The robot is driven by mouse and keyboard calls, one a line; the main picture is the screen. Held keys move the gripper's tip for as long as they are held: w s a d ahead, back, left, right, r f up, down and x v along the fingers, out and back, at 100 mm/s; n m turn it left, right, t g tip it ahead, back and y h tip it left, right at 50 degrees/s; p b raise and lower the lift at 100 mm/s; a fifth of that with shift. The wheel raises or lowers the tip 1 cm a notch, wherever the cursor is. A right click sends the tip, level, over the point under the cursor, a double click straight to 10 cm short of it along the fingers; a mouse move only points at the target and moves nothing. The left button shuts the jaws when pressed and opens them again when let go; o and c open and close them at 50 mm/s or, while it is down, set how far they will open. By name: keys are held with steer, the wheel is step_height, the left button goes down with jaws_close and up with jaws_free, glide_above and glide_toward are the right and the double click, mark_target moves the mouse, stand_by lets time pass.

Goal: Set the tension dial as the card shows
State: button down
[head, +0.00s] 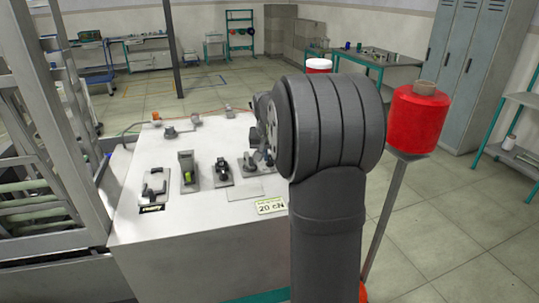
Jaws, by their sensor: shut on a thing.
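The card (270,206) lies near the front edge of the white bench top and reads "20 cN" under a smaller line that I cannot read clearly. My arm fills the middle right of the head view and hides much of the bench's right side. My gripper (267,157) shows only in part, small and dark, low over the right end of the row of bench devices. It is shut on what appears to be the tension dial there. The dial's face, pointer and marks are hidden or too small to read.
The white bench (190,232) carries a grey handle unit (155,184), a unit with a green part (187,168) and a black clamp-like unit (222,170). A red thread cone (417,118) stands on a pole at right. A metal frame (50,130) rises at left.

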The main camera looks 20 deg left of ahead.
steer(key=shift+d+n+y, duration=0.1)
steer(key=shift+n+y, duration=0.2)
steer(key=shift+n, duration=0.6)
steer(key=shift+g, duration=0.3)
steer(key=c, duration=1.5)
jaws_free()
steer(key=shift+r, duration=0.1)
steer(key=v, duration=1.7)
steer(key=shift+s, duration=0.2)
